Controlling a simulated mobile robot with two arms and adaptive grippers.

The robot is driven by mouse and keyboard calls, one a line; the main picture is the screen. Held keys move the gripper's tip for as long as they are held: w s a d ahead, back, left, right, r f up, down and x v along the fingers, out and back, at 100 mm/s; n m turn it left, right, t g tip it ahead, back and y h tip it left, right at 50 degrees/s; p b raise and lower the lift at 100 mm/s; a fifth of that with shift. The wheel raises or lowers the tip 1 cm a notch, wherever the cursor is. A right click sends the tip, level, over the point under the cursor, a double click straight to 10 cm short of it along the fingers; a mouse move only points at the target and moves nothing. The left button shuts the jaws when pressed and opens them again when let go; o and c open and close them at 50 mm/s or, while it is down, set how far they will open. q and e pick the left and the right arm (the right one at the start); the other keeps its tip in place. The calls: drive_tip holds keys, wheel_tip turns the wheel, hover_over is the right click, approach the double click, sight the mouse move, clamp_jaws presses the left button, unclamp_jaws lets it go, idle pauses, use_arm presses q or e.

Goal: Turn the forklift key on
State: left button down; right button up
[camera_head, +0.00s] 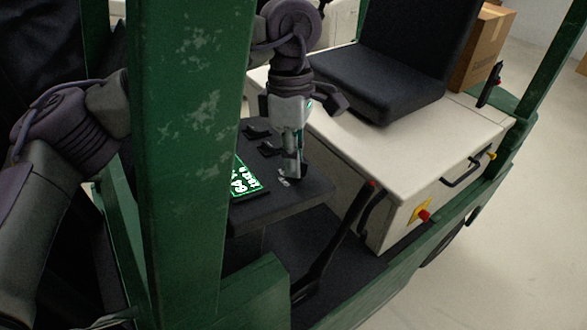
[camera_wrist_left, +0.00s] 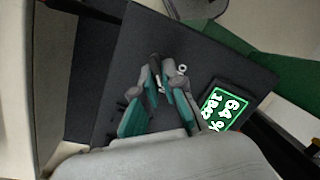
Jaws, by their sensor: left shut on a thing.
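My left gripper (camera_head: 294,172) reaches down onto the dark dashboard panel (camera_head: 300,192) of the green forklift, its fingers close together at the panel top. In the left wrist view my left gripper (camera_wrist_left: 164,70) has its teal-padded fingers converging on the small key (camera_wrist_left: 182,68), which shows as a pale ring-like piece at the fingertips. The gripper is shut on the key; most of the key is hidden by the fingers. In the head view a small pale bit lies beside the fingertips. The key's turn angle cannot be told. My right gripper is not in view.
A lit green-and-white display (camera_head: 244,180) sits on the panel beside the gripper. Dark levers (camera_head: 262,133) stand behind it. A green post (camera_head: 190,150) stands in front of my left arm. A black seat (camera_head: 385,75) on a white base and a cardboard box (camera_head: 485,45) are behind.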

use_arm(q)
drive_tip(key=shift+w+m+b, duration=0.1)
drive_tip(key=shift+m+b, duration=0.3)
drive_tip(key=shift+m, duration=0.6)
drive_tip(key=shift+r, duration=0.1)
drive_tip(key=c, duration=1.3)
unclamp_jaws()
drive_tip(key=r, duration=0.4)
drive_tip(key=w+r, duration=0.1)
drive_tip(key=r, duration=0.2)
drive_tip(key=w+r, duration=0.1)
drive_tip(key=r, duration=0.3)
drive_tip(key=shift+w+a+r, duration=0.1)
drive_tip(key=shift+w+r, duration=0.15)
drive_tip(key=shift+r, duration=0.05)
